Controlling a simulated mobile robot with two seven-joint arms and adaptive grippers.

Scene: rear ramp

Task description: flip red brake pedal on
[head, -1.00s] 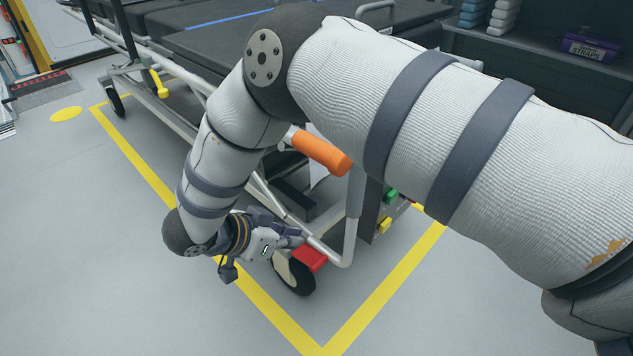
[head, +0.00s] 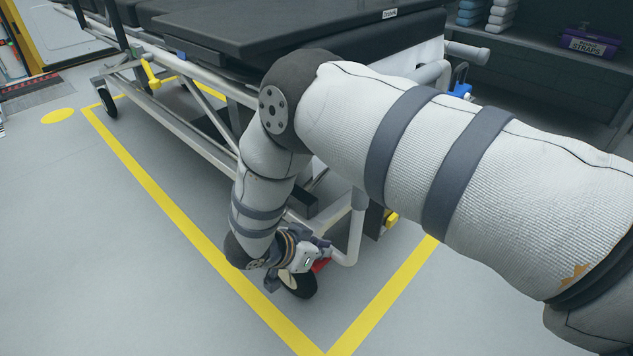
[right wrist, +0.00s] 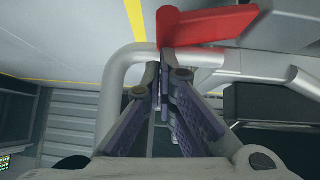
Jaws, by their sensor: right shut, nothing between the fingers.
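The red brake pedal (head: 321,265) sits low at the near corner of the stretcher, above a black wheel (head: 299,284). In the head view my right gripper hides most of it. In the right wrist view the pedal (right wrist: 208,27) shows as a flat red plate with a short upright part, just beyond the fingertips. My right gripper (head: 322,249) is shut and empty. In the right wrist view its fingertips (right wrist: 164,56) overlap the pedal's lower end beside the grey frame tube (right wrist: 112,82); I cannot tell whether they touch. My left gripper is not in view.
The stretcher (head: 250,28) with its black mattress stands behind my right arm. A yellow pedal (head: 151,77) is on its far side. Yellow floor lines (head: 180,211) surround it. A shelf with a purple straps box (head: 592,43) is at back right.

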